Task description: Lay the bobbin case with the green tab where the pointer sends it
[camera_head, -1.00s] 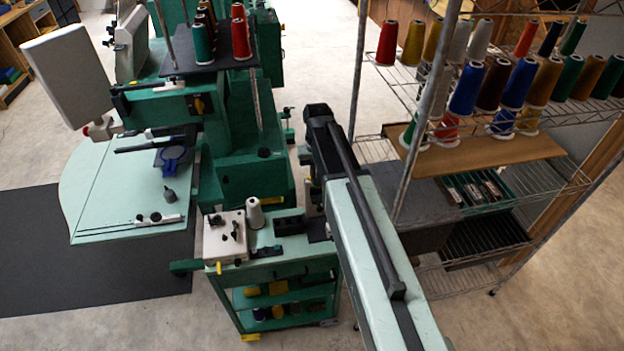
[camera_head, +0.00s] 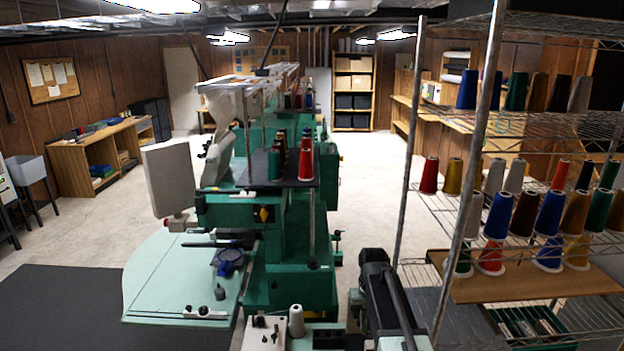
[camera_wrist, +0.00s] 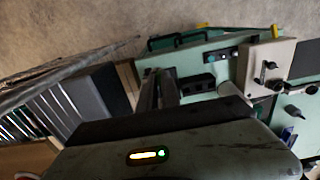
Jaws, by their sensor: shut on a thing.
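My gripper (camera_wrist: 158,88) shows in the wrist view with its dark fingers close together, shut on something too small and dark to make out. I see no green tab there. In the head view the dark end of my arm stands beside the shelving, and the fingertips are hidden. A white box with black knobs (camera_wrist: 268,65) is on the green cart (camera_wrist: 215,60), right of my gripper; its edge also shows in the head view (camera_head: 265,335). I cannot make out a pointer or where it points.
A wire rack with thread cones (camera_head: 525,215) stands close on the right; its post (camera_head: 470,170) is near my arm. A divided green tray (camera_head: 530,322) is on a lower shelf. The green embroidery machine (camera_head: 285,235) stands left. A white cone (camera_head: 296,320) is on the cart.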

